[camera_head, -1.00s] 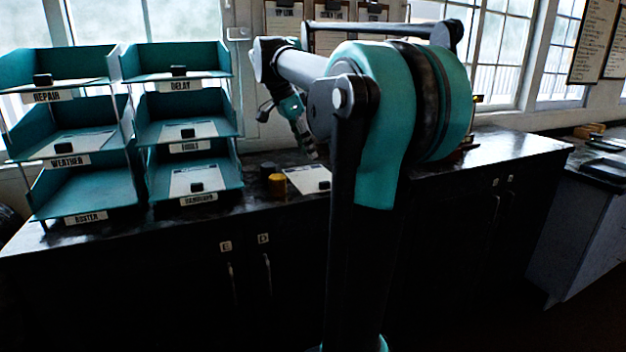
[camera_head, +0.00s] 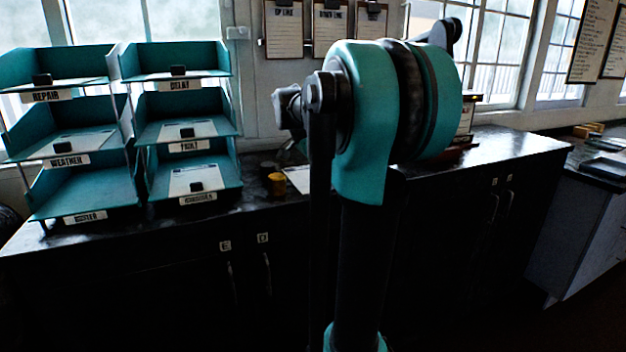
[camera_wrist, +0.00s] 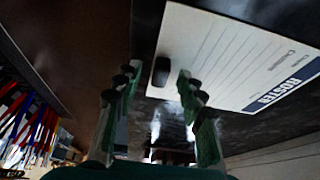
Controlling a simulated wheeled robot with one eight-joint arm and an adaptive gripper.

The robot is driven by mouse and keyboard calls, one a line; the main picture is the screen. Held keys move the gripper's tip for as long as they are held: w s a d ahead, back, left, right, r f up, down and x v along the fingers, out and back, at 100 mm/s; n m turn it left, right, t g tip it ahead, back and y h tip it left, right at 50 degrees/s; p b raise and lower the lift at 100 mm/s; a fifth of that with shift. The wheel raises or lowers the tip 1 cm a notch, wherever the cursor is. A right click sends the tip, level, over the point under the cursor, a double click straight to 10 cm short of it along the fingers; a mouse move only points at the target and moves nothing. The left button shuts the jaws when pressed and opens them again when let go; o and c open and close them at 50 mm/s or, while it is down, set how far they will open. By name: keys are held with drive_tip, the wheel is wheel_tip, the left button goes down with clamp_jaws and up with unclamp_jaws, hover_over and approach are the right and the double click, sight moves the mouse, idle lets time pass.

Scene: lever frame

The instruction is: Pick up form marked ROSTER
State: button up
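The form marked ROSTER (camera_wrist: 235,57) is a white ruled sheet with a dark blue label, lying on a dark surface in the wrist view. A small black block (camera_wrist: 161,72) stands at its near left edge. My gripper (camera_wrist: 156,77) is open, with one finger on each side of the block in the picture; no contact shows. In the head view only a sliver of a white sheet (camera_head: 298,180) on the counter shows past my arm, and my gripper is hidden there.
Teal tray racks stand at the left of the counter (camera_head: 520,146); the ROSTER tray (camera_head: 85,188) is empty, while others hold sheets with black blocks. Clipboards (camera_head: 283,30) hang on the wall.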

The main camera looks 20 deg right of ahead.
clamp_jaws()
drive_tip(key=shift+r, duration=0.15)
idle(0.4)
